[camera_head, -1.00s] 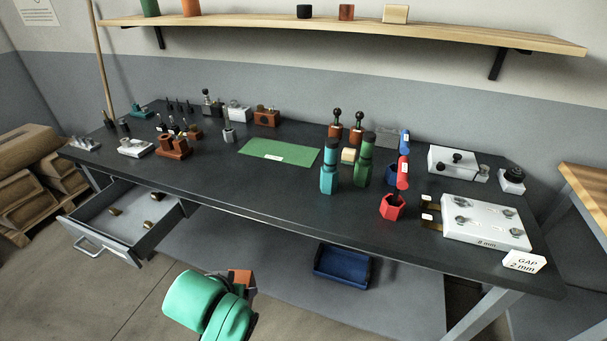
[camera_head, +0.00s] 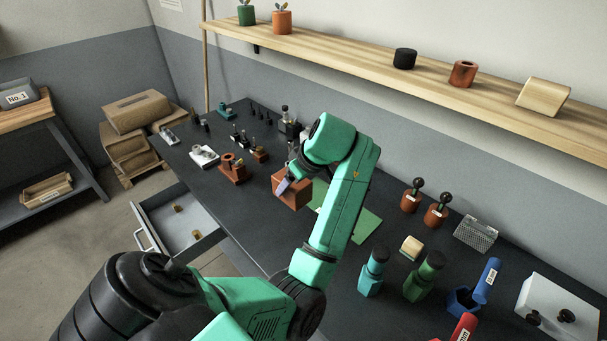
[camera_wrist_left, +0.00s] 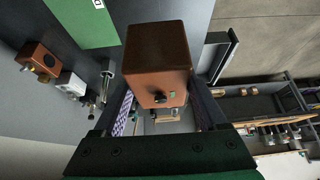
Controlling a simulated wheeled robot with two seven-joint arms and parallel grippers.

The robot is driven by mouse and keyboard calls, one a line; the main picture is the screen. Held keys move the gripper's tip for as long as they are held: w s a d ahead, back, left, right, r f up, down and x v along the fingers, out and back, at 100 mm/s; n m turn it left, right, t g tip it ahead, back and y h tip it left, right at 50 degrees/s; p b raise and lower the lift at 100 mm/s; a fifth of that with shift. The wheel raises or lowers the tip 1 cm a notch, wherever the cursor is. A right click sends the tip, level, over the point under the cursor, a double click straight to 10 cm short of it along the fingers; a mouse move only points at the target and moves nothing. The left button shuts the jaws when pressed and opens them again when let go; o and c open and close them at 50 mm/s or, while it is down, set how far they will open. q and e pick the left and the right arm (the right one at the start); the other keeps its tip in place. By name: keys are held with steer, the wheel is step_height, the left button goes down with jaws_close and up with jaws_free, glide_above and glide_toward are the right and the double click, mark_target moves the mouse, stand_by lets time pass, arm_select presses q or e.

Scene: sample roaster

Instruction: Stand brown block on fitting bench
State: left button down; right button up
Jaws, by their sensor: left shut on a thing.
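The brown block (camera_head: 294,191) is held by my left gripper (camera_head: 288,180) above the dark fitting bench (camera_head: 330,270), near the green mat (camera_head: 362,224). In the left wrist view, the block (camera_wrist_left: 157,62) sits between the two fingers of my left gripper (camera_wrist_left: 160,112). It has a dark face and a brown face with a black knob and a small green mark. My forearm covers part of the mat and bench. I cannot tell the gap between block and bench. My right gripper is not in view.
A brown fixture (camera_head: 232,172) and a white fixture (camera_head: 204,156) stand left of the held block. Teal (camera_head: 373,271) and green (camera_head: 425,278) bottle-like tools stand at the right. An open drawer (camera_head: 180,222) juts out in front. A wooden shelf (camera_head: 430,75) hangs above.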

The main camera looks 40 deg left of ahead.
arm_select(q)
steer(key=f, duration=0.4)
steer(key=f+b, duration=0.1)
steer(key=f, duration=0.4)
steer(key=s+f, duration=0.1)
steer(key=f, duration=0.4)
steer(key=shift+a, duration=0.1)
steer(key=f, duration=0.3)
steer(key=shift+s+f, duration=0.2)
steer(key=shift+f, duration=0.1)
steer(key=shift+w+f, duration=0.15)
steer(key=shift+f, duration=0.05)
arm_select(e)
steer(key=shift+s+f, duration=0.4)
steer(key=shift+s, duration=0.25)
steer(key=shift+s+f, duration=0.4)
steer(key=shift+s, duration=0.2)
arm_select(q)
jaws_free()
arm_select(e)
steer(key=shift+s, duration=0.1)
arm_select(q)
steer(key=shift+r, duration=0.15)
